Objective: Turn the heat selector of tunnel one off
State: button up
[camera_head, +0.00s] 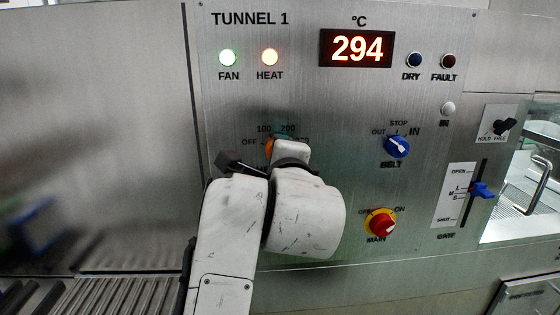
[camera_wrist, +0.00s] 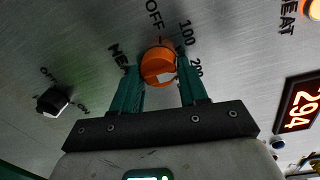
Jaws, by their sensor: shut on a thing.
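The heat selector (camera_wrist: 157,62) is an orange round knob on the steel panel, with a scale of OFF, 100 and 200 beside it in the wrist view. A white mark shows on its lower right part; I cannot tell for sure which setting it points to. In the head view only a sliver of the orange knob (camera_head: 269,147) shows, the rest hidden behind my arm. My gripper (camera_wrist: 158,67) has its two green fingers on either side of the knob and is shut on it. The HEAT lamp (camera_head: 270,57) glows orange.
The display (camera_head: 356,48) reads 294, and the FAN lamp (camera_head: 228,58) is lit green. The blue BELT knob (camera_head: 397,146), red and yellow MAIN switch (camera_head: 382,224) and blue gate lever (camera_head: 482,189) lie right of my arm. A small black knob (camera_wrist: 53,101) is left of my gripper.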

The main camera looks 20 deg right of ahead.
jog(key=n, duration=0.4)
jog(key=n+h, duration=0.1)
jog(key=n, duration=0.7)
jog(key=shift+a+g, duration=0.25)
jog(key=shift+g, duration=0.05)
jog(key=shift+n, duration=0.4)
jog(key=shift+f, duration=0.1)
jog(key=o, duration=1.1)
jog(key=shift+c, duration=0.2)
jog(key=f+b+v, duration=0.1)
jog(key=v, duration=0.9)
jog(key=shift+s+a+r, duration=0.25)
jog(key=shift+s+r, duration=0.05)
jog(key=shift+r, duration=0.15)
